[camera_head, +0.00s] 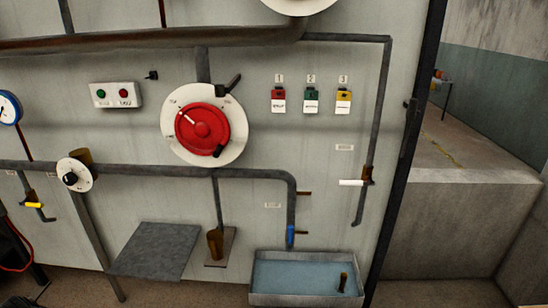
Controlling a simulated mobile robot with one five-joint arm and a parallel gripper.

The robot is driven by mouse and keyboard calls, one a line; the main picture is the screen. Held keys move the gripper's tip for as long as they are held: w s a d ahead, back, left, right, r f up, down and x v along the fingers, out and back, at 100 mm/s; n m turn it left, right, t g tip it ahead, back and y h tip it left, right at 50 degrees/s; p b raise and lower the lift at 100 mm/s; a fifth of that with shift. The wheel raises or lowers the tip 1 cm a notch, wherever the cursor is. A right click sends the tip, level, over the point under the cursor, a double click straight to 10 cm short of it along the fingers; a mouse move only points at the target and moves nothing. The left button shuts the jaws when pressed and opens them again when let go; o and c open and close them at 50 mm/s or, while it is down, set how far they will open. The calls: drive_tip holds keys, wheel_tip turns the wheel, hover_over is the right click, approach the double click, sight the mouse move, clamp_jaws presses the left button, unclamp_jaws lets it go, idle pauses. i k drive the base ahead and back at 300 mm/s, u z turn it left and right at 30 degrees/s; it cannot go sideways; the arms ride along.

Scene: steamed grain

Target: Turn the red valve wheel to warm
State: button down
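The red valve wheel (226,126) sits on a round white dial plate (172,99) on the grey wall panel, left of the picture's middle. A white pointer-like mark lies on its upper left face. A black handle-like part (232,83) sticks out at the plate's upper right, and a small black part shows at the wheel's lower edge. The dial's lettering is too small to read. My gripper is not in view.
Pipes run above and below the wheel. A two-button box (116,96), a small white dial with a black knob (75,175) and a blue-rimmed gauge (8,108) are to the left. Three coloured tags (311,100) hang right. A grey shelf (155,250) and water basin (300,299) are below.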

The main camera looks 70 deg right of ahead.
sight(201, 128)
drive_tip(key=k, duration=0.85)
drive_tip(key=z, duration=1.45)
drive_tip(key=i, duration=0.5)
drive_tip(key=u, duration=1.45)
drive_tip(key=k, duration=0.3)
drive_tip(key=u, duration=0.55)
